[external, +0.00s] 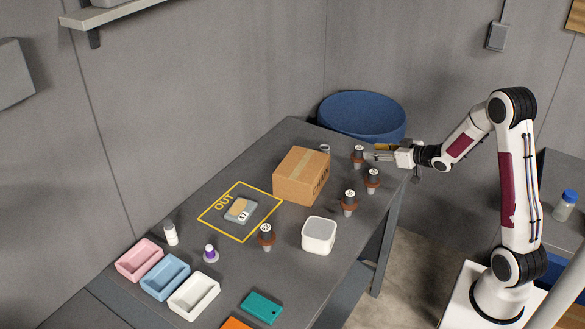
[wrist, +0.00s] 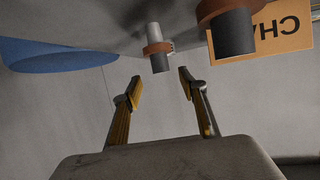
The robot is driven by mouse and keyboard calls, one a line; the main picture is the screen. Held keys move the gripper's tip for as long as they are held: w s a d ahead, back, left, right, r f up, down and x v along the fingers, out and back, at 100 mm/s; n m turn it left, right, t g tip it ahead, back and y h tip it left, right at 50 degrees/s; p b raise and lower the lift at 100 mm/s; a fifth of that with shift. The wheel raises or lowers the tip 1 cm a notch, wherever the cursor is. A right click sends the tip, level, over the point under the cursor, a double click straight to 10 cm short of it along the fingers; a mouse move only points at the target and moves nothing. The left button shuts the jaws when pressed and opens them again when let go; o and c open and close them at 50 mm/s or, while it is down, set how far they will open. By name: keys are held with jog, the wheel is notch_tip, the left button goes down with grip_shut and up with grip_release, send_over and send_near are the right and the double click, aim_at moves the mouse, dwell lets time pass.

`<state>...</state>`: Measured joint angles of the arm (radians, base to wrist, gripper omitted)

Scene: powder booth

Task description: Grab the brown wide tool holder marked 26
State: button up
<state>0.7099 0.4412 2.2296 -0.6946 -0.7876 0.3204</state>
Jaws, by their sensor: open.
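Several brown-ringed tool holders with dark upper parts and grey lower ends stand on the table. One holder (external: 358,153) is at the far right end, just ahead of my gripper (external: 370,155). In the wrist view this holder (wrist: 158,48) appears upside down, beyond and between the fingertips (wrist: 160,88). A second holder (external: 373,178) is close beside my gripper; it is the larger one in the wrist view (wrist: 232,32). Others stand by the white tub (external: 349,200) and by the yellow outline (external: 266,236). The top numbers are too small to read. My gripper is open and empty.
A cardboard box (external: 301,176) stands left of the nearest holders. A blue round bin (external: 362,114) is behind the table end. A white tub (external: 319,235), a yellow OUT outline (external: 214,232) with a grey item, and small trays (external: 194,296) lie farther along.

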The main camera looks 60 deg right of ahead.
aim_at(363, 147)
jog(key=shift+w, duration=0.1)
jog(key=shift+x, duration=1.2)
jog(key=shift+w+f, duration=0.1)
jog(key=shift+x, duration=2.5)
grip_shut()
